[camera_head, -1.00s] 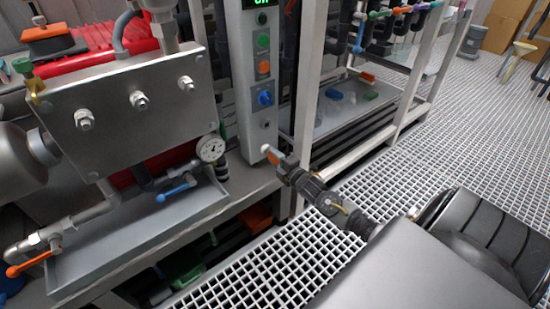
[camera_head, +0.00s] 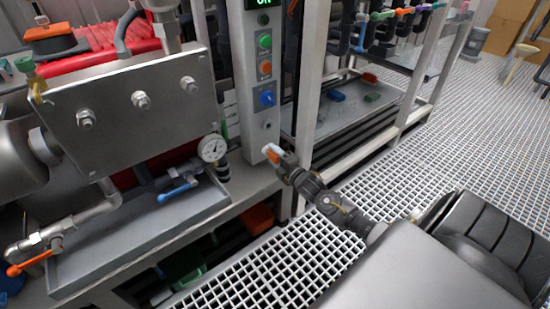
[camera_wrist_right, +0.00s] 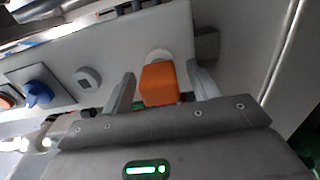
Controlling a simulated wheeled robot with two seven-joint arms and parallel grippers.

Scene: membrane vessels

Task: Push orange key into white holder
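The orange key (camera_head: 274,156) is at the lower end of the grey control panel, against the white holder (camera_head: 269,148). In the right wrist view the key (camera_wrist_right: 159,84) lies between my two fingers, its far end meeting the round white holder (camera_wrist_right: 158,54). I cannot tell how deep it sits. My right gripper (camera_wrist_right: 162,88) is open around the key, with a narrow gap on each side. It also shows in the head view (camera_head: 280,162), reaching in from the lower right. My left gripper is not in view.
The control panel (camera_head: 246,120) carries green, orange and blue controls above the holder. A metal bench with a drip tray (camera_head: 110,262), a pressure gauge (camera_head: 213,148) and valves stands to the left. A white frame post (camera_head: 311,90) rises close to the right of my gripper.

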